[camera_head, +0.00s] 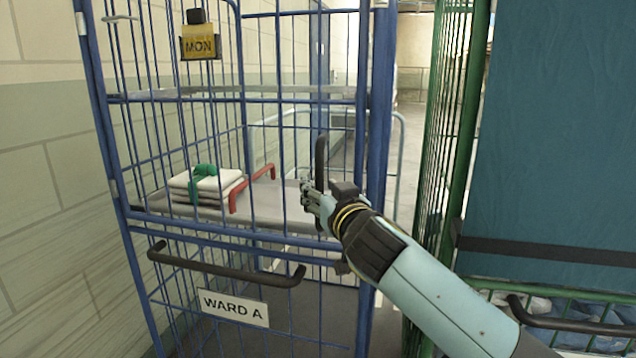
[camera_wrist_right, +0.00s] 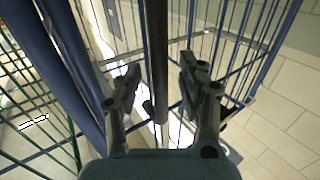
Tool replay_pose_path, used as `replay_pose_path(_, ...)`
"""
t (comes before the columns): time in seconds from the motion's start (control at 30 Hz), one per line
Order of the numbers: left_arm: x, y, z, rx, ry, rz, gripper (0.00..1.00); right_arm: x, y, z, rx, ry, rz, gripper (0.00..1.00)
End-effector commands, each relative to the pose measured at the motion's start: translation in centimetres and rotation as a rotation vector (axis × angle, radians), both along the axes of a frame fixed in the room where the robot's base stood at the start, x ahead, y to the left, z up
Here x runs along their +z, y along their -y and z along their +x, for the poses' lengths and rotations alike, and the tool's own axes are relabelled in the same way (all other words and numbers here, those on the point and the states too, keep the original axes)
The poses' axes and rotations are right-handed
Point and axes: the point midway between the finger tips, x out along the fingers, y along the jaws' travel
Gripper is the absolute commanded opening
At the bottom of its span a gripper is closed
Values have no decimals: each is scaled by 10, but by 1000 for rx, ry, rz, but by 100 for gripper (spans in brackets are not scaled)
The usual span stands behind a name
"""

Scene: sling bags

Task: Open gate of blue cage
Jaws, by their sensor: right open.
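The blue cage (camera_head: 375,110) stands in front of me, with a gate of thin blue bars. A dark upright handle (camera_head: 322,155) is on the gate near its right post. A dark horizontal handle (camera_head: 225,268) and a "WARD A" label (camera_head: 234,308) are on the lower front. My right gripper (camera_head: 308,195) is at the lower part of the upright handle. In the right wrist view its open fingers (camera_wrist_right: 160,82) stand on either side of the dark handle bar (camera_wrist_right: 156,45). Contact cannot be told. My left gripper is out of view.
Inside the cage, folded white cloths (camera_head: 205,186) with a green band lie on a grey shelf (camera_head: 285,210) near a red handle (camera_head: 252,188). A green cage (camera_head: 463,120) with a teal cover (camera_head: 555,130) stands close on the right. A tiled wall (camera_head: 45,180) borders the left.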

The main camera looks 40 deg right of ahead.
Motion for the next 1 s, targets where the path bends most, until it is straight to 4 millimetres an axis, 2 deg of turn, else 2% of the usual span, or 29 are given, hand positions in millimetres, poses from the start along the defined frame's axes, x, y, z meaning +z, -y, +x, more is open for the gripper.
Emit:
replay_pose_path(0.13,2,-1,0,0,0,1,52,1,3,13,0,0,1,40)
replay_pose_path(0.43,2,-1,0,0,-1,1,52,-1,4,15,0,-1,1,40)
replay_pose_path(0.73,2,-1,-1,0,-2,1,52,0,4,15,0,-1,1,2)
replay_pose_path(1.0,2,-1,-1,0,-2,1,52,-1,4,15,0,-1,1,0)
